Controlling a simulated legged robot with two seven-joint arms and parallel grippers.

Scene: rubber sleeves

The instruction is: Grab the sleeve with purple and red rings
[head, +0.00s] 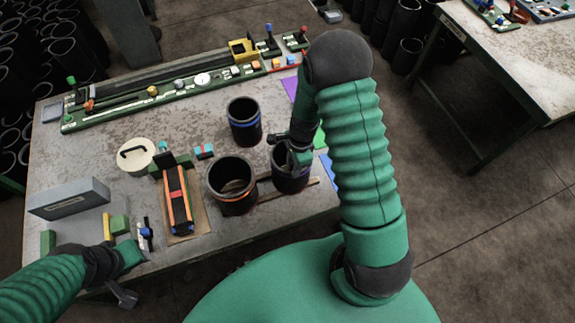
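A black sleeve (290,179) with a faint purple band stands upright near the table's right edge; a red ring is not clear on it. My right gripper (296,150) is at the top of this sleeve and hides part of its rim. I cannot tell if its fingers are closed on the wall. A second black sleeve (232,190) with an orange ring stands just left of it, and a third (244,122) with a blue ring stands behind. My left gripper (132,272) is low at the table's front left edge, away from the sleeves; its fingers are unclear.
The worn grey table (215,90) also bears a long green fixture (180,88) at the back, a round cream lid (136,155), an orange and black tool (178,205) and a grey box (70,198). Another table (510,65) stands at right. Many black sleeves stand at far left.

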